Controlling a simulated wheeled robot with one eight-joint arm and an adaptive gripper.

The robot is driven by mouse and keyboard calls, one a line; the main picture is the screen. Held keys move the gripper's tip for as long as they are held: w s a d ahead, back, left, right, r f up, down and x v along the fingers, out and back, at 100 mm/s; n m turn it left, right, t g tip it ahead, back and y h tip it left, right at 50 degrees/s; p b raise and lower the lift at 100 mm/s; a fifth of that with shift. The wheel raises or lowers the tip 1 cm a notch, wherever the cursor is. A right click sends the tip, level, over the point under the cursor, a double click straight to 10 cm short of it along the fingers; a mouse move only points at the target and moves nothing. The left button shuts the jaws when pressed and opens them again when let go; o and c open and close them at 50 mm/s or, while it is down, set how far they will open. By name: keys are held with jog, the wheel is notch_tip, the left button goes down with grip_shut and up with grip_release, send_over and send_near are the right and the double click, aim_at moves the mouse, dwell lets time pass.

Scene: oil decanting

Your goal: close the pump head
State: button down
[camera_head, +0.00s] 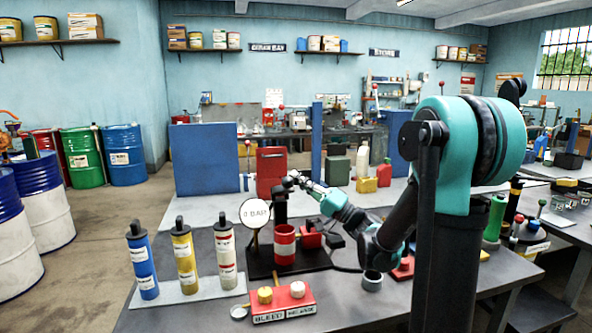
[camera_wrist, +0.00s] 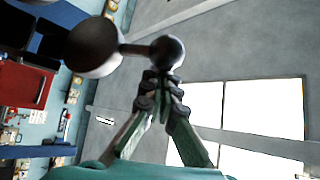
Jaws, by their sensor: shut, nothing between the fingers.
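The pump assembly stands on a black base plate (camera_head: 262,271) on the near bench. It has a dark upright post (camera_head: 280,207), a red cylinder (camera_head: 285,246) and a round white gauge (camera_head: 255,213) that reads 0 BAR. My gripper (camera_head: 296,180) is at the top of the post. In the wrist view its fingers (camera_wrist: 162,80) are together with nothing between them. Their tips are at or very close to a dark ball (camera_wrist: 168,50), joined by a short rod to a larger dark round part (camera_wrist: 93,47). I cannot tell whether they touch, or whether the pump head is open.
Blue, yellow and white tubes (camera_head: 185,257) stand on a tray left of the pump. A red block marked BLEED (camera_head: 283,301) with two knobs lies in front. A red canister (camera_head: 271,171) and blue panels stand behind.

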jog(key=shift+s+d+f+n, duration=0.15)
jog(key=shift+s+f, duration=0.15)
jog(key=shift+f, duration=0.25)
jog(key=shift+s+f+n, duration=0.15)
jog(key=shift+s+f, duration=0.15)
jog(key=shift+f, duration=0.25)
jog(key=shift+d, duration=0.1)
